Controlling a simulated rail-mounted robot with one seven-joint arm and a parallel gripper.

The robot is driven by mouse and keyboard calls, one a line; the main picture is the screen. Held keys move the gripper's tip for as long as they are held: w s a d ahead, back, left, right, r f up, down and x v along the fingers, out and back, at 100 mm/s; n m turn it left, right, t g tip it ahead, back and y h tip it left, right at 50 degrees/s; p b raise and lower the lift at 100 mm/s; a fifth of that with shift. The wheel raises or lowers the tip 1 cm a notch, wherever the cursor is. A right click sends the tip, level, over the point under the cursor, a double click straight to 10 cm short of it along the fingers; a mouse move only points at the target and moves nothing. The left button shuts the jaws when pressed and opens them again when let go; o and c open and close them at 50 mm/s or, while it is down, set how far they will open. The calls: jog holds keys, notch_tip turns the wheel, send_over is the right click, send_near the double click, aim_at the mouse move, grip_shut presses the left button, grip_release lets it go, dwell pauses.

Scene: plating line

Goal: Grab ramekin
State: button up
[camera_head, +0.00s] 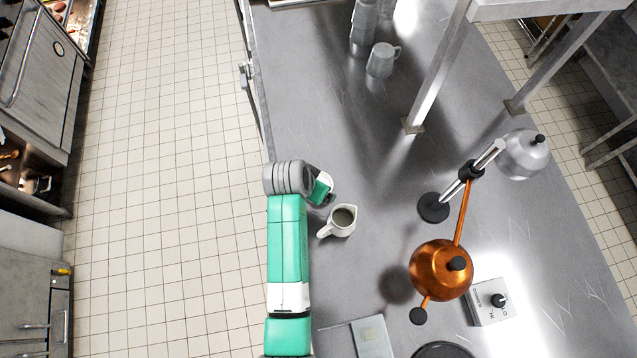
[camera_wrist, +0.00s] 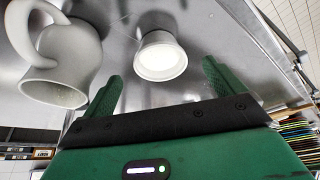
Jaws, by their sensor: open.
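A small white ramekin (camera_wrist: 161,57) stands on the steel counter in the wrist view. My gripper (camera_wrist: 162,72) is open, its two green fingers apart, with the ramekin ahead of it and between the line of the fingers. Nothing is held. A white jug with a handle (camera_wrist: 62,62) stands to the left of the ramekin in the wrist view. In the head view the jug (camera_head: 343,217) is just below and right of my gripper (camera_head: 328,195). I cannot make out the ramekin in the head view; my arm and gripper seem to cover it.
Shelf posts (camera_head: 437,75) rise at upper right. The counter beyond my gripper is clear.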

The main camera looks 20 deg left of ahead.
jog(key=x, duration=0.6)
jog(key=shift+w+d+f+b, duration=0.1)
jog(key=shift+w+f+b, duration=0.1)
jog(key=shift+w+b, duration=0.15)
jog(key=shift+c, duration=0.2)
jog(key=c, duration=1.1)
